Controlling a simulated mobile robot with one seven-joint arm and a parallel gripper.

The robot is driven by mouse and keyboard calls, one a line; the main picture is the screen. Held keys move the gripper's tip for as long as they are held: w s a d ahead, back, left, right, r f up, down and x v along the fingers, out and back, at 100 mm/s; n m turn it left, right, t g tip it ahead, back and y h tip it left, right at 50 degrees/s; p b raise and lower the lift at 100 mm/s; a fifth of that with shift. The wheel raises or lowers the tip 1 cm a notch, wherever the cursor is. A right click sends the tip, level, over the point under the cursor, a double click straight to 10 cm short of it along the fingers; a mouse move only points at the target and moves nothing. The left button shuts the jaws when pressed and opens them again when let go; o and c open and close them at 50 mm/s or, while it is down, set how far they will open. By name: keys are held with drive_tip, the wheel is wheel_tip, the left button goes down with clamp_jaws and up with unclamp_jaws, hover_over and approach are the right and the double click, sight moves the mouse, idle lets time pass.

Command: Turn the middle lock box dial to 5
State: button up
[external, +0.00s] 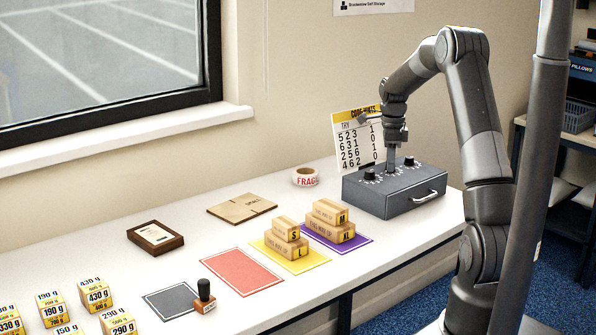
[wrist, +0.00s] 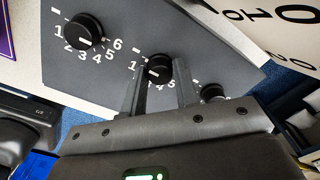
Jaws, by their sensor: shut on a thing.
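The grey lock box (external: 400,190) stands at the far right end of the counter, with a handle on its front and a row of black dials on top. In the wrist view the middle dial (wrist: 158,67) sits between the fingers of my gripper (wrist: 160,82), which is shut on it. Most of its number scale is hidden by the fingers; a 1 shows at its left. One outer dial (wrist: 84,32) shows with numbers 1 to 6 around it, and its pointer faces about 3. The other outer dial (wrist: 213,93) is partly hidden by my gripper.
A code hints board (external: 358,138) stands behind the box. A tape roll (external: 305,177) and a flat carton (external: 241,208) lie to the left. Small cartons stand on yellow (external: 312,264) and purple (external: 358,247) mats. The red mat (external: 243,273) is bare.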

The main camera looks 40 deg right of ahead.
drive_tip(key=shift+n, duration=0.4)
drive_tip(key=n, duration=0.6)
drive_tip(key=shift+n, duration=0.4)
drive_tip(key=n, duration=0.3)
drive_tip(key=shift+n, duration=0.3)
drive_tip(key=n, duration=0.3)
drive_tip(key=shift+n, duration=0.3)
drive_tip(key=n, duration=1)
drive_tip(key=shift+n, duration=2.5)
